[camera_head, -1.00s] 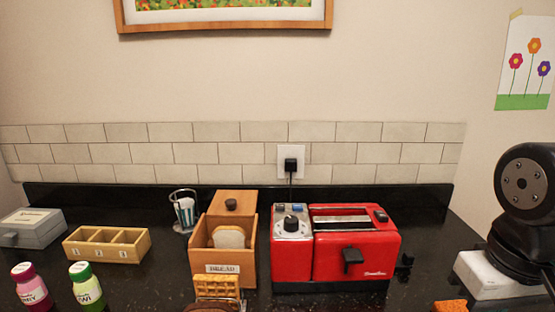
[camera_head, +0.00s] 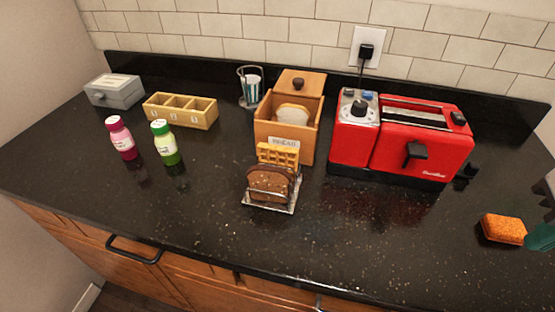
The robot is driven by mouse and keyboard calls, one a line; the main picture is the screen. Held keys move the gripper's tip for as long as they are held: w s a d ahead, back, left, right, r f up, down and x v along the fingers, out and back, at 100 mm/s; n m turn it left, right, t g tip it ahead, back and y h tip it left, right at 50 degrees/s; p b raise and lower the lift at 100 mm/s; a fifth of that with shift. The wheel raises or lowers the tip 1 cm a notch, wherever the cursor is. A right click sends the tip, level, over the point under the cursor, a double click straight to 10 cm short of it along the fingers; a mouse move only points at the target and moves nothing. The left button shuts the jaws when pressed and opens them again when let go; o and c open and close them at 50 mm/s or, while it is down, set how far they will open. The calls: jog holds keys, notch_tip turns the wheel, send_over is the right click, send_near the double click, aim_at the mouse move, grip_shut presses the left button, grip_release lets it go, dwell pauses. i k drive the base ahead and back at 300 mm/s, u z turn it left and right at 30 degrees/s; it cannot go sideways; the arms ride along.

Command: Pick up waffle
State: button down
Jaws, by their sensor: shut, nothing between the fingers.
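The waffle (camera_head: 278,153) is golden with a square grid. It stands upright in a small wire rack (camera_head: 284,208) on the dark counter, in front of the wooden bread box. A brown slice of bread (camera_head: 270,184) stands in the same rack in front of the waffle and hides its lower part. My gripper does not show in this view.
The bread box (camera_head: 306,145) with a slice inside stands right behind the rack, with a red toaster (camera_head: 420,150) to its right. A pink bottle (camera_head: 122,138), green bottle (camera_head: 166,144) and wooden divided box (camera_head: 205,116) are left. An orange sponge (camera_head: 503,229) lies right. The front counter is clear.

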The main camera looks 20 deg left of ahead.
aim_at(280, 155)
jog(key=u, duration=0.35)
jog(key=k, duration=0.4)
jog(key=u, duration=0.95)
jog(key=k, duration=0.95)
jog(key=u, duration=0.85)
jog(key=i, duration=1.35)
jog(key=z, duration=1.2)
jog(key=i, duration=0.45)
jog(key=z, duration=0.6)
